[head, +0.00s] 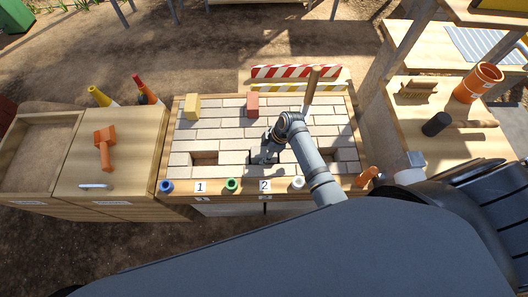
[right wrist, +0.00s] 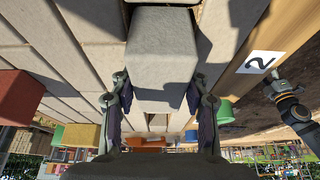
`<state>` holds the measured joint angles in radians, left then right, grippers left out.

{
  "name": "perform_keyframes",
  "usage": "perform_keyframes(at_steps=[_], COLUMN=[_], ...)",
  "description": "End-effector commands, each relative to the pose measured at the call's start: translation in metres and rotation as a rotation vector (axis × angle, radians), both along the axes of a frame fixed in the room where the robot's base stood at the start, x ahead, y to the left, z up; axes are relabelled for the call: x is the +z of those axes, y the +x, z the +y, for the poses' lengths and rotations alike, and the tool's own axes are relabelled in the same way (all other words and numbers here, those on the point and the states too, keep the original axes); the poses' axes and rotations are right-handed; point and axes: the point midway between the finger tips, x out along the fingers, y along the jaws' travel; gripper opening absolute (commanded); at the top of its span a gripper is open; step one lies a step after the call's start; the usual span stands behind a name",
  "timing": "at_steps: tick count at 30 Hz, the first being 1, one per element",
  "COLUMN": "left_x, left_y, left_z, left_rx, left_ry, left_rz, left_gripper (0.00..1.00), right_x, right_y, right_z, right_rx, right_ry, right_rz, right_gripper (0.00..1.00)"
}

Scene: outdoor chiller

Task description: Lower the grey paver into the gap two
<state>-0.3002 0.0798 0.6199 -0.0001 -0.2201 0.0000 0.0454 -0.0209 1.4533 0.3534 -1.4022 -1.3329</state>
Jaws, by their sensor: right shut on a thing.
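My right gripper (head: 265,158) is shut on the grey paver (right wrist: 162,60), which hangs between the two fingers (right wrist: 160,98) in the right wrist view. In the head view, this gripper is over the dark gap two (head: 254,158), behind the label 2 (head: 265,186). The label also shows at the right in the wrist view (right wrist: 260,62). The gripper and arm hide most of the paver and gap in the head view. I cannot tell how high the paver is or whether its lower end is inside the gap.
An open gap (head: 205,159) lies behind label 1 (head: 200,187), and another gap (head: 322,157) lies to the right. A yellow block (head: 192,106), a red block (head: 252,104) and a wooden-handled tool (head: 311,92) stand on the paving. Coloured pegs (head: 231,184) line the front edge.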

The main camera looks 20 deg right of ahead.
Motion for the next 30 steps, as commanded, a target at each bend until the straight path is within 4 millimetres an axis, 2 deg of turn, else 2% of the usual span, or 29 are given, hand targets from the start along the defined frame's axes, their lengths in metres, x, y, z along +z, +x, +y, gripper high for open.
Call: perform_keyframes(at_steps=[14,15,18,21,27,30], left_x=[0.0063,0.0063,0.0063,0.0062,0.0062,0.0059], left_y=[0.0002,0.0002,0.0002,0.0003,0.0002,0.0003], left_z=[-0.0002,-0.0002,-0.0002,-0.0002,-0.0002,-0.0002], left_rx=[0.000,0.000,0.000,0.000,0.000,0.000], left_ry=[0.000,0.000,0.000,0.000,0.000,0.000], left_rz=[0.000,0.000,0.000,0.000,0.000,0.000], left_gripper=[0.53,0.53,0.53,0.53,0.53,0.53], right_x=[0.0037,0.0037,0.0034,0.0032,0.0027,0.0014], right_y=[0.0012,0.0012,0.0010,0.0007,0.0004,-0.0007], right_z=[0.0002,0.0002,0.0002,0.0002,0.0001,-0.0003], right_rx=[0.000,0.000,0.000,0.001,0.000,0.001], right_ry=[0.001,0.001,0.001,0.001,0.001,0.000], right_rz=[-0.003,-0.003,-0.003,-0.002,-0.001,0.002], right_gripper=[0.00,0.48,0.61,0.73,0.73,0.69])
